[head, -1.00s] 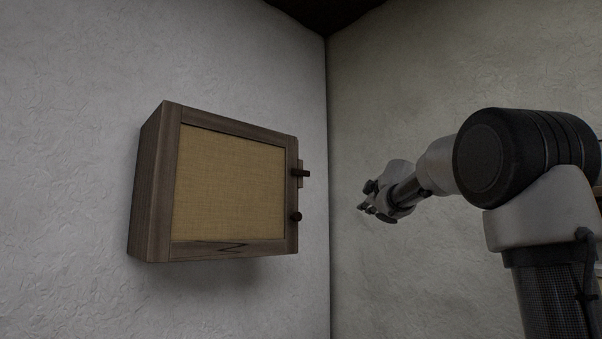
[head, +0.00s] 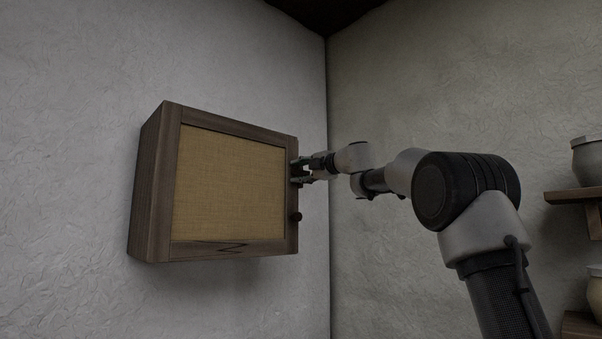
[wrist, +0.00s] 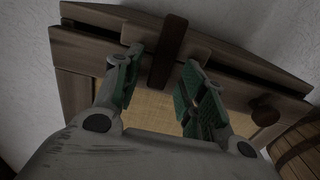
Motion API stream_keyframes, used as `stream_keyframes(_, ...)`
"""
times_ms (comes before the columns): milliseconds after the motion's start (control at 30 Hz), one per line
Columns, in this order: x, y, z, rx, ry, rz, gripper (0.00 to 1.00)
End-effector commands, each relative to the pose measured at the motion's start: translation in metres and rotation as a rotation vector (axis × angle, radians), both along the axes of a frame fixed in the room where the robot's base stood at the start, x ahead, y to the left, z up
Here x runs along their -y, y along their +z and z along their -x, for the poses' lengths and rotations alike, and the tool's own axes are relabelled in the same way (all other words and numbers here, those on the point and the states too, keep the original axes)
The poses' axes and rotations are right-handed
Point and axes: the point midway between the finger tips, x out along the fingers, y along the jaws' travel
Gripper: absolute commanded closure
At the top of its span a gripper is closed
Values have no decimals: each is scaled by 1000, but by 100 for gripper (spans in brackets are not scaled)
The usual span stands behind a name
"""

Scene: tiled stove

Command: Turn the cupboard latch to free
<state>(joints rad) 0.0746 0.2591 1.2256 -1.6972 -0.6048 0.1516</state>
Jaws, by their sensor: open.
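The wooden cupboard (head: 148,190) with a tan cloth door panel (head: 230,185) hangs on the left wall in the head view. Its latch is a dark wooden bar, seen in the wrist view (wrist: 168,52), lying across the door's edge and a wooden block behind it. In the head view my gripper hides the latch. My gripper (head: 297,172) is open at the cupboard's right edge. In the wrist view the green-padded fingertips (wrist: 160,84) stand on either side of the latch's near end, with gaps visible. A dark round knob (head: 296,217) sits below the latch.
Shelves (head: 574,197) with a grey pot (head: 587,160) and a pale jar (head: 595,286) stand at the far right. A barrel-like wooden thing (wrist: 298,145) shows at the wrist view's right edge. The wall corner is close behind my gripper; below the cupboard is free.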

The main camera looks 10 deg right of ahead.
Motion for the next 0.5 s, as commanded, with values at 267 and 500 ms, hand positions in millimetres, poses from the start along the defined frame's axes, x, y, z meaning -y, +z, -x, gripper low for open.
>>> stream_keyframes(267, -1, 0, -1, 0, -1, -1, 61)
stream_keyframes(500, -1, 0, -1, 0, -1, -1, 100)
